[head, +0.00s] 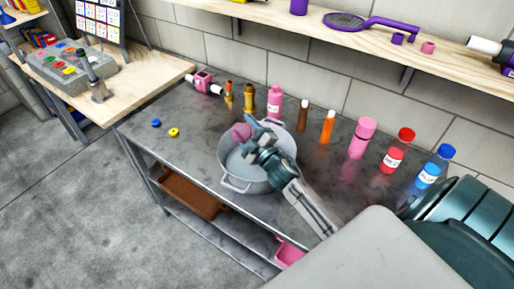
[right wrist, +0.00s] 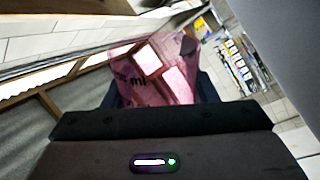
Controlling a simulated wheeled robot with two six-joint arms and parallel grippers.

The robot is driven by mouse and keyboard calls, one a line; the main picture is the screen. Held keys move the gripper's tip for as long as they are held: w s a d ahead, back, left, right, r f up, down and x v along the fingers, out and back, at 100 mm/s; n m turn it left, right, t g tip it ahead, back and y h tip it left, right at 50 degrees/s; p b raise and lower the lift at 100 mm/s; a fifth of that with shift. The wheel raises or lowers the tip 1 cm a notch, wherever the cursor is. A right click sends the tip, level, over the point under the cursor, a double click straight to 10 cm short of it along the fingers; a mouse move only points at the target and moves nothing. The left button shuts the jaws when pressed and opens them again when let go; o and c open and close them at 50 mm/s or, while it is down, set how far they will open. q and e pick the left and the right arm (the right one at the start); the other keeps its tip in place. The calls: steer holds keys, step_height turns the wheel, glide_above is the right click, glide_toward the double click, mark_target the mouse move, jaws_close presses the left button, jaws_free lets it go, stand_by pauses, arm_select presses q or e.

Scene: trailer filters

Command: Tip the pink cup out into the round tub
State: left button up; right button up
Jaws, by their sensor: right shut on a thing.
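The pink cup (head: 241,131) is held over the round grey tub (head: 235,183), which stands on the dark workbench. My right gripper (head: 258,135) reaches in from the lower right and is shut on the cup. In the right wrist view the cup (right wrist: 155,75) is see-through pink with "ml" lettering, between the fingers. It looks tilted in the head view; its exact angle and contents are unclear. The arm and gripper hide part of the tub's inside. My left gripper is not in view.
A pink bottle (head: 275,103), a brown bottle (head: 303,116), an orange bottle (head: 327,127), a pink flask (head: 361,138), a red-capped bottle (head: 397,151) and a blue-capped bottle (head: 434,167) stand behind and right of the tub. The workbench's left part (head: 180,150) is mostly clear.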

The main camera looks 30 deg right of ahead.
steer(key=shift+d+m, duration=0.25)
steer(key=shift+m, duration=0.45)
stand_by(1.0)
